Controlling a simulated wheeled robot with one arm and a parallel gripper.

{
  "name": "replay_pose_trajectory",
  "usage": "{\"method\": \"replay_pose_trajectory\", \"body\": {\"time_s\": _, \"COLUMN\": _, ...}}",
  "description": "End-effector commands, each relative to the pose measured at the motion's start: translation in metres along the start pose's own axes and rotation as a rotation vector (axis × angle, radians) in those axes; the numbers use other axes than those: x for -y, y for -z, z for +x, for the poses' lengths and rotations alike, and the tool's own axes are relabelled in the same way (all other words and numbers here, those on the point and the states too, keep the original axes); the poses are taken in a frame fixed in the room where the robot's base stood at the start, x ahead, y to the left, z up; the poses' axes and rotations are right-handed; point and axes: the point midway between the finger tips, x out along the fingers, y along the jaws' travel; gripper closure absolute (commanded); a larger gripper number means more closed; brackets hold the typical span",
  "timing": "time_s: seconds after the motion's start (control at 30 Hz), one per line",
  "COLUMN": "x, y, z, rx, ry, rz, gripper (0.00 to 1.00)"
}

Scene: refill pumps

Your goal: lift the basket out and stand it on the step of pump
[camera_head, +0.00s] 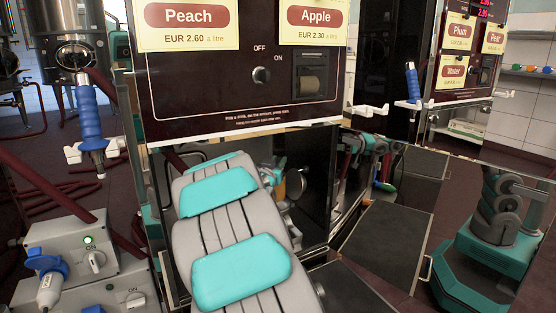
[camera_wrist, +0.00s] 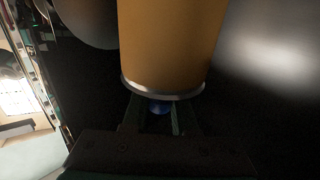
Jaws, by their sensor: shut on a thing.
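In the wrist view an orange-tan cylinder with a pale metal rim, apparently the basket (camera_wrist: 170,45), stands just beyond my gripper (camera_wrist: 152,112). My gripper is shut, with a small blue part (camera_wrist: 161,108) between its fingers at the cylinder's rim. The cylinder's far end is out of frame. In the head view my grey and teal arm reaches into the dark lower opening of the pump (camera_head: 235,95) with the Peach and Apple labels. A dark flat surface, possibly the pump's step (camera_head: 345,290), lies low, right of my arm.
A blue-handled nozzle (camera_head: 88,115) hangs at the left, above a grey switch box (camera_head: 75,270) with a blue plug. Another pump (camera_head: 465,50) stands at the back right. Dark red hoses (camera_head: 50,190) lie at the left.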

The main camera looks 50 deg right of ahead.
Motion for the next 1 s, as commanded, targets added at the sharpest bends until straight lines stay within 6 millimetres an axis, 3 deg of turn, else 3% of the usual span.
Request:
{"method": "replay_pose_trajectory", "body": {"time_s": 0.37, "x": -0.001, "y": -0.002, "z": -0.001, "rx": -0.001, "ry": 0.0, "rz": 0.0, "gripper": 1.0}}
{"method": "replay_pose_trajectory", "body": {"time_s": 1.0, "x": -0.033, "y": -0.002, "z": -0.033, "rx": -0.002, "ry": -0.001, "rz": 0.001, "gripper": 1.0}}
